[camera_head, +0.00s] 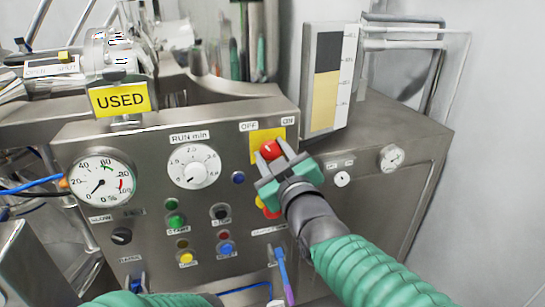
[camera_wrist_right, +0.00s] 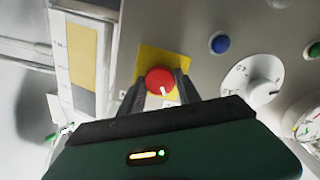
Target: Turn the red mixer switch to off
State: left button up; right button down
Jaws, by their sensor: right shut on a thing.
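The red mixer switch (camera_head: 270,149) is a round knob on a yellow plate (camera_head: 258,135) on the steel panel. The OFF label (camera_head: 248,126) is at the plate's upper left and the ON label (camera_head: 288,121) at its upper right. My right gripper (camera_head: 276,155) has its fingers on both sides of the knob and is shut on it. In the right wrist view the red knob (camera_wrist_right: 159,80) sits between the two dark fingers, its white mark pointing down and slightly right. My left gripper is not in view; only a teal part of that arm shows at the bottom edge.
A white RUN min dial (camera_head: 193,166) and a round gauge (camera_head: 102,178) are left of the switch. Several coloured buttons and a partly hidden red-and-yellow control (camera_head: 268,208) sit lower. A chart box (camera_head: 328,78) stands behind, upper right. A yellow USED sign (camera_head: 120,99) is upper left.

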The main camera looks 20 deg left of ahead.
jog(key=shift+f+n, duration=0.45)
jog(key=shift+n, duration=0.25)
jog(key=c, duration=1.2)
grip_release()
jog(key=o, duration=0.3)
jog(key=shift+o, duration=0.2)
jog(key=shift+w+r, duration=0.15)
jog(key=shift+r, duration=0.1)
